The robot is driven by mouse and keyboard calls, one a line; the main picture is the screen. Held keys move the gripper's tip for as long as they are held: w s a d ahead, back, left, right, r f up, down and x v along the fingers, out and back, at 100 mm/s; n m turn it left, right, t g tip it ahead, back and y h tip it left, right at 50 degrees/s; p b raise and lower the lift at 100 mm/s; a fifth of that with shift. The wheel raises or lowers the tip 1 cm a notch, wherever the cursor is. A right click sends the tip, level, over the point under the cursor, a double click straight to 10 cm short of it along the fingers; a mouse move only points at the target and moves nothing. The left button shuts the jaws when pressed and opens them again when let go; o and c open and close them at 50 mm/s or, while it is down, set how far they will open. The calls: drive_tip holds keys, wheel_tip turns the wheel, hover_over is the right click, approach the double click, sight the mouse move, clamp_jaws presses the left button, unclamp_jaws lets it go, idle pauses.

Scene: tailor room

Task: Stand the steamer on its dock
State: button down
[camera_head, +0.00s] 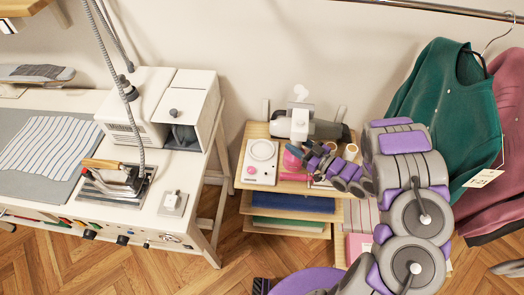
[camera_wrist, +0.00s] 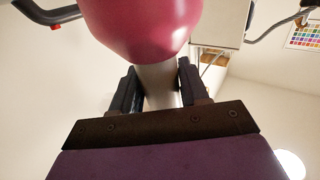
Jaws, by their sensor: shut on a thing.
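My gripper (camera_head: 303,152) is over the small wooden shelf unit at the centre right of the head view. It is shut on the steamer, whose pink body (camera_head: 292,158) shows just left of the fingers. In the wrist view the fingers (camera_wrist: 158,85) close on a pale handle below the steamer's glossy pink body (camera_wrist: 140,22). A white square base with a round ring and a pink button (camera_head: 261,161), which looks like the dock, sits on the shelf top to the left of the steamer. The steamer appears apart from it. My arm hides part of the shelf top.
The wooden shelf unit (camera_head: 257,131) also bears a grey and white device (camera_head: 322,129) at the back and a small white cylinder (camera_head: 350,152). A white worktable (camera_head: 183,165) stands left with an iron (camera_head: 122,180). A green sweater (camera_head: 447,95) hangs right.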

drive_tip(key=shift+s+f, duration=0.15)
drive_tip(key=shift+s, duration=0.15)
drive_tip(key=shift+w+a+y, duration=0.1)
drive_tip(key=shift+a+y, duration=0.05)
drive_tip(key=shift+y, duration=0.15)
drive_tip(key=w+a+f+b, duration=0.4)
drive_tip(key=w+a+f, duration=0.1)
drive_tip(key=w+a, duration=0.5)
drive_tip(key=shift+a, duration=1.1)
drive_tip(key=c, duration=0.6)
unclamp_jaws()
drive_tip(key=shift+s+a+f, duration=0.1)
drive_tip(key=shift+a+f, duration=0.05)
drive_tip(key=shift+a, duration=0.25)
drive_tip(key=shift+o, duration=0.2)
drive_tip(key=shift+d, duration=0.1)
